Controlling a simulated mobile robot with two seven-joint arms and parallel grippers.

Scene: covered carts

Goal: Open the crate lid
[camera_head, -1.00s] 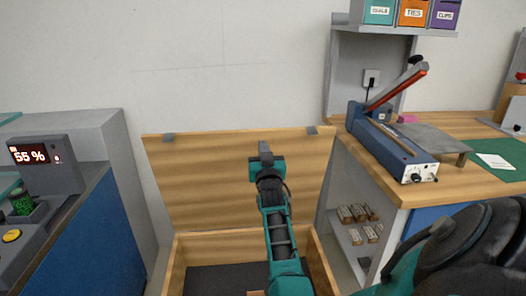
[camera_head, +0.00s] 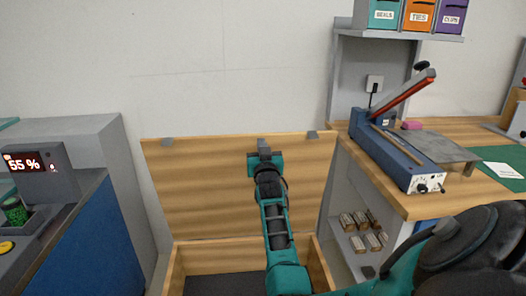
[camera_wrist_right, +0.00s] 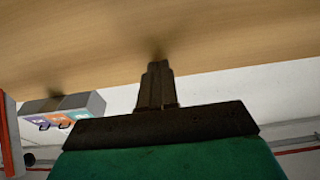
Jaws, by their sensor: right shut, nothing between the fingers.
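The wooden crate (camera_head: 321,268) stands between the two benches, its inside dark. Its lid (camera_head: 205,190) is raised and stands nearly upright at the back, near the wall, with two grey fittings on its top edge. My right gripper (camera_head: 263,146) is in front of the lid near its top edge, shut and empty. In the wrist view my gripper's closed fingertips (camera_wrist_right: 158,68) are at the lid's wooden face (camera_wrist_right: 200,35), touching or very close to it. My left gripper is not in view.
A blue cabinet with a display (camera_head: 30,165) stands to the left. On the right, a wooden bench (camera_head: 400,200) carries a blue lever device (camera_head: 395,150), with small boxes (camera_head: 362,225) on a shelf below. Labelled bins (camera_head: 418,15) sit above it.

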